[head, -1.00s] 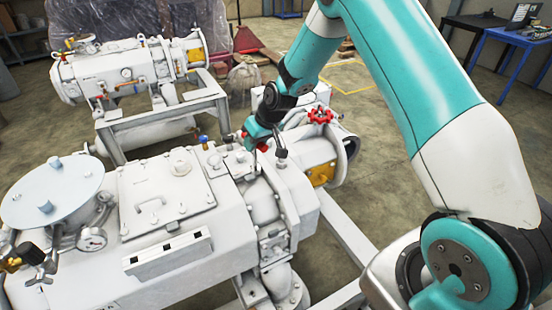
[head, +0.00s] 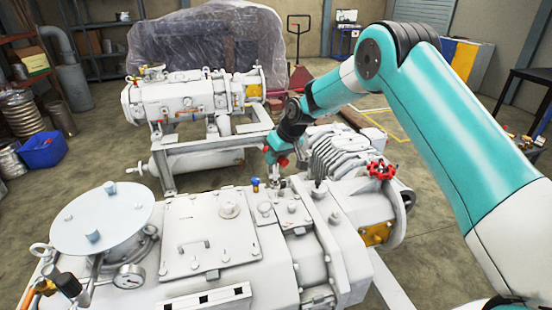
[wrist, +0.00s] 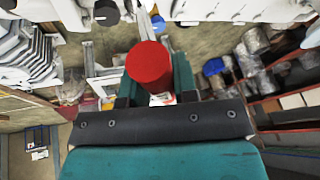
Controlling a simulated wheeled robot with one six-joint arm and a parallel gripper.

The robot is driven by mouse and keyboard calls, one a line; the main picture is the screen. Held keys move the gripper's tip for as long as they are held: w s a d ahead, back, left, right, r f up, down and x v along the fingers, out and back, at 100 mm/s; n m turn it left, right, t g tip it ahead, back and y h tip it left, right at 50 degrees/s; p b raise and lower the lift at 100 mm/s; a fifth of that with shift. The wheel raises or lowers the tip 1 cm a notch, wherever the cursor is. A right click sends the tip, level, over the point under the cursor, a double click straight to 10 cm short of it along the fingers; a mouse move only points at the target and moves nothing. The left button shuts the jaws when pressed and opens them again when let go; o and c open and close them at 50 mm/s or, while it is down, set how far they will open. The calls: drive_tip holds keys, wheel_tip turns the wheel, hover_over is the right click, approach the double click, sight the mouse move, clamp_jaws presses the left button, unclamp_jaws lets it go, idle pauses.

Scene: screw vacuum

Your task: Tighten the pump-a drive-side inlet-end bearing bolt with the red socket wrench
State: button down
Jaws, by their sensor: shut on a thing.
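My gripper (head: 277,158) is shut on the red socket wrench (head: 284,161), beyond the top of the near white pump (head: 150,270) in the head view. In the wrist view the wrench's red round handle (wrist: 149,64) stands between the teal fingers of my gripper (wrist: 152,88). The wrench's socket end is hidden or too small to make out. The near pump has several bolts and fittings on its top, below my gripper. I cannot tell which one is the drive-side inlet-end bearing bolt. The wrench appears apart from the pump's top.
A second white pump (head: 190,100) stands on a frame behind. A red handwheel (head: 381,170), a black-stemmed fitting (head: 318,190) and a blue-capped fitting (head: 255,184) rise from the near pump. A blue bin (head: 43,150) lies at the left. Open floor shows between the pumps and the right-hand tables.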

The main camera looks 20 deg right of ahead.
sight(276, 175)
drive_tip(key=shift+f+b, duration=2)
drive_tip(key=shift+f, duration=0.8)
drive_tip(key=shift+f+b, duration=0.65)
drive_tip(key=shift+f, duration=0.05)
drive_tip(key=m+h, duration=0.1)
drive_tip(key=m, duration=0.2)
drive_tip(key=m+t+h, duration=0.1)
drive_tip(key=m, duration=0.2)
drive_tip(key=shift+s+a+f+b, duration=0.1)
drive_tip(key=shift+b, duration=0.25)
drive_tip(key=m+h, duration=0.1)
drive_tip(key=m, duration=0.2)
drive_tip(key=shift+t+h, duration=0.3)
drive_tip(key=shift+f+m+h+b, duration=0.1)
drive_tip(key=shift+m+h+b, duration=0.45)
drive_tip(key=shift+m, duration=0.95)
drive_tip(key=shift+n+y+b, duration=0.25)
drive_tip(key=shift+n+b, duration=0.15)
drive_tip(key=shift+n, duration=0.3)
drive_tip(key=shift+r+p, duration=1.45)
drive_tip(key=shift+r, duration=1.3)
